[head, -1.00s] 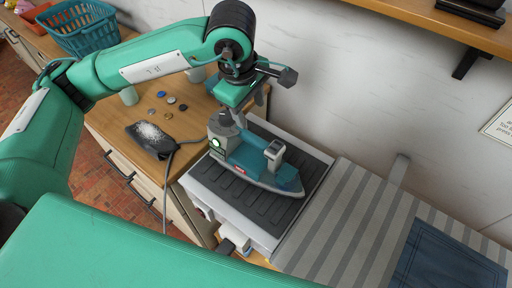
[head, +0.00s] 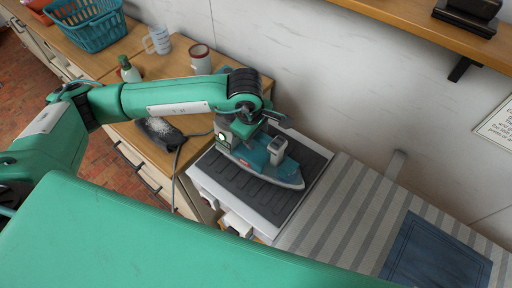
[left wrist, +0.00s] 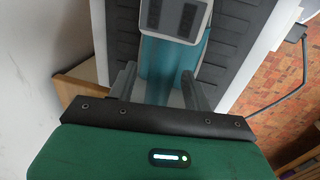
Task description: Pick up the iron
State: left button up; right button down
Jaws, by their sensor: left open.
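The iron (head: 262,160), teal and grey with a grey control block on top, rests flat on the dark ribbed pad (head: 232,180) of a white-edged stand. In the left wrist view the iron (left wrist: 157,64) shows as a teal body with the grey block at the top. My left gripper (left wrist: 158,88) is open, its two fingers apart on either side of the teal body. I cannot tell whether they touch it. In the head view the hand is low at the iron's back end, and the fingers are mostly hidden. My right gripper is not in view.
A striped ironing surface (head: 345,215) with folded denim (head: 438,258) adjoins the stand at the right. A dark cord-trailing item (head: 160,131), a red-and-white mug (head: 200,59), a measuring cup (head: 158,40) and a teal basket (head: 88,22) are on the wooden counter. A wall shelf overhangs at upper right.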

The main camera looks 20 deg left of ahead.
pick_arm(q)
grip_shut()
jog(key=shift+w, duration=0.1)
jog(key=shift+r, duration=0.15)
